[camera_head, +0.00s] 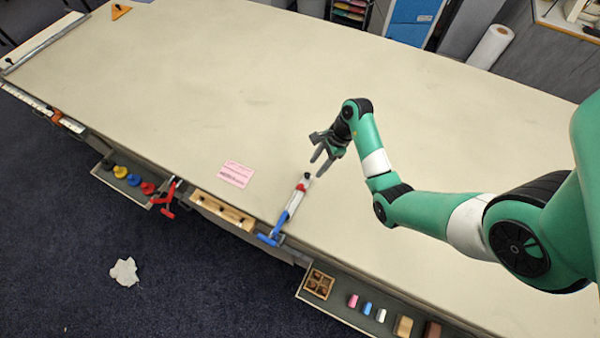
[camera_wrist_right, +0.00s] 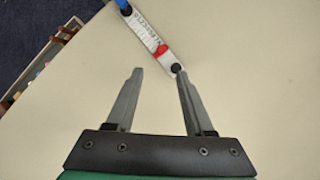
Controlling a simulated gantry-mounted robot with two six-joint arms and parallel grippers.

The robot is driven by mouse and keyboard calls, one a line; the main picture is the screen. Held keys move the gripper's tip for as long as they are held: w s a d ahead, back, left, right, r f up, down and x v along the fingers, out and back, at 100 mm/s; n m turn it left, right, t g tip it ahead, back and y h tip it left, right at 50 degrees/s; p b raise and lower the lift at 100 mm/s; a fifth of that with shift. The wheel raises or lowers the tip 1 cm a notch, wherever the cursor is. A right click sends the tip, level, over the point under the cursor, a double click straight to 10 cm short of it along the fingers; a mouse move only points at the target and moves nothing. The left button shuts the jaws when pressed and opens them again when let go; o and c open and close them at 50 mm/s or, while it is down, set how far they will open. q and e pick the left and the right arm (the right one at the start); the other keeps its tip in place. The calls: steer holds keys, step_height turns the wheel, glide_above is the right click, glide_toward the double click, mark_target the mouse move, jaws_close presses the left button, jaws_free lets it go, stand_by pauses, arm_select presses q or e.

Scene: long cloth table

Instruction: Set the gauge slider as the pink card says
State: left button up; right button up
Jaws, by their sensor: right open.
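The pink card (camera_head: 237,174) lies flat on the table, left of the gauge; its print is too small to read. The gauge (camera_head: 295,200) is a white scale strip with a blue clamp (camera_head: 269,239) at the table's front edge. Its red slider (camera_head: 301,187) sits toward the far end, close to the black end knob (camera_head: 306,176). In the right wrist view the scale (camera_wrist_right: 147,35) shows printed digits, with the red slider (camera_wrist_right: 160,51) near the black knob (camera_wrist_right: 177,68). My right gripper (camera_head: 318,168) is open and empty above the table by the knob end. My left gripper is not in view.
A red clamp (camera_head: 167,195) and a wooden rack (camera_head: 222,212) are along the front edge. Open trays hold colored knobs (camera_head: 134,180) and small blocks (camera_head: 367,307). An orange triangle (camera_head: 120,11) lies at the far left. The table's middle is clear.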

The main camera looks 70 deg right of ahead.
mark_target(301, 185)
steer(key=b+x, duration=0.2)
steer(key=x, duration=1)
steer(key=shift+w+r, duration=0.1)
jaws_close()
stand_by(1.0)
